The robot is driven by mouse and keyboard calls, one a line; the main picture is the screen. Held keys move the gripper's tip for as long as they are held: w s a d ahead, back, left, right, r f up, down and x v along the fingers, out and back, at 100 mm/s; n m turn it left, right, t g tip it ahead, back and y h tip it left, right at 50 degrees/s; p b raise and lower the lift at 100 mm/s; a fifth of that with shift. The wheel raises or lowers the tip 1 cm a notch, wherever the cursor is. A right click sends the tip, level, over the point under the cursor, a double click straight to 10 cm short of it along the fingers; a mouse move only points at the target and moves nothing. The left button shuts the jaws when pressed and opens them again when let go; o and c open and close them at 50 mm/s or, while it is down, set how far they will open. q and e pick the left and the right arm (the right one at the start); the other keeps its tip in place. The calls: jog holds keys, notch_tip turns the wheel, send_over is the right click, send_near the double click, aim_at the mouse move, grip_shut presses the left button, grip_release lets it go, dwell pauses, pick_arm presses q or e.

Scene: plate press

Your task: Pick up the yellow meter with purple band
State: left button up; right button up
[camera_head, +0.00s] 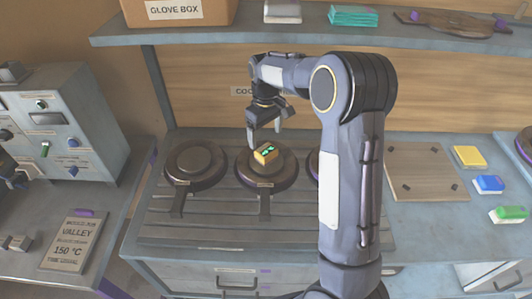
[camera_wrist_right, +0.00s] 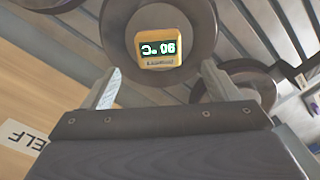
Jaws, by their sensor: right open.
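The yellow meter (camera_head: 265,154) sits on the middle round plate (camera_head: 247,172) of the press bench. In the right wrist view the meter (camera_wrist_right: 160,50) shows a dark display with green digits, upside down, and a small greyish-purple strip along one edge. My right gripper (camera_head: 265,136) is open and empty, just above and behind the meter in the head view. In the right wrist view its two fingers (camera_wrist_right: 160,72) stand apart, with the meter between and beyond their tips. No contact with the meter shows. My left gripper does not show clearly.
A left round plate (camera_head: 195,163) stands beside the middle one; my right arm partly hides another. A shelf (camera_head: 300,36) with a glove box (camera_head: 176,8) runs above. A wooden board (camera_head: 428,172) and yellow, blue and green blocks lie at right.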

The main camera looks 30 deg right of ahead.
aim_at(266, 149)
notch_tip(266, 149, down, 8)
jog(key=shift+d+r+p, duration=0.1)
jog(key=shift+p, duration=0.85)
jog(key=c, duration=1.2)
jog(key=shift+r, duration=0.15)
